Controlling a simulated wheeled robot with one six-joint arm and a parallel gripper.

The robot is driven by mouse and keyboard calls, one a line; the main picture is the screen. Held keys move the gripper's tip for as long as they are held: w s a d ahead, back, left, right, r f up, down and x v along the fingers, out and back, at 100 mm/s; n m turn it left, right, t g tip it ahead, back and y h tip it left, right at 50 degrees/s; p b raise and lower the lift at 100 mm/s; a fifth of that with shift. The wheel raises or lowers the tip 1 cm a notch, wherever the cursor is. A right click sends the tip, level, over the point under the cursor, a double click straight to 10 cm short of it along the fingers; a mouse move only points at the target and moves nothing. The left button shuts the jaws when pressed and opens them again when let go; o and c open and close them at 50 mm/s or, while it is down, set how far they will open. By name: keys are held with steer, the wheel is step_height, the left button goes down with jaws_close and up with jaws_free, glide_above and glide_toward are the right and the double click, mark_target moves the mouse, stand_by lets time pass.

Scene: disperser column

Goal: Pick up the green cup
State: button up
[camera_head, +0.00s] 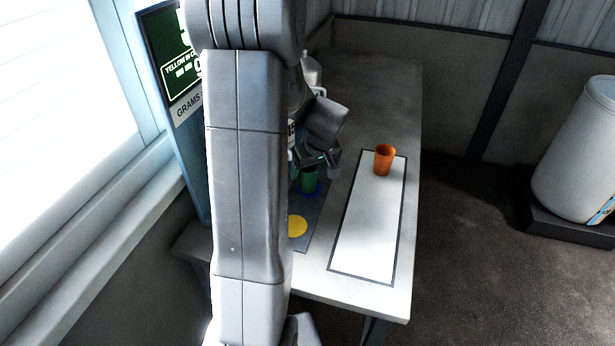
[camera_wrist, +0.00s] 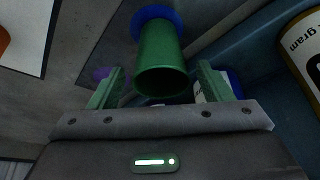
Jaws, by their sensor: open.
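The green cup (camera_head: 309,181) stands on a blue disc (camera_head: 313,193) on the dark strip of the table, partly hidden by my arm. In the wrist view, the green cup (camera_wrist: 161,60) has its open mouth toward me and its base at the blue disc (camera_wrist: 152,13). My gripper (camera_wrist: 160,68) is open, with one green finger on each side of the cup's mouth and a visible gap on both sides. How far the fingers reach along the cup I cannot tell. In the head view, my gripper (camera_head: 317,160) is just above the cup.
An orange cup (camera_head: 384,160) stands on a white dark-edged mat (camera_head: 366,221) to the right. A yellow disc (camera_head: 297,226) lies nearer. A screen (camera_head: 178,62) stands at the left. In the wrist view, a labelled yellow-and-white container (camera_wrist: 303,50) is at the right.

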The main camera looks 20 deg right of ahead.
steer(key=shift+x, duration=1.55)
steer(key=c, duration=1.1)
steer(key=shift+o, duration=0.2)
steer(key=shift+r, duration=0.15)
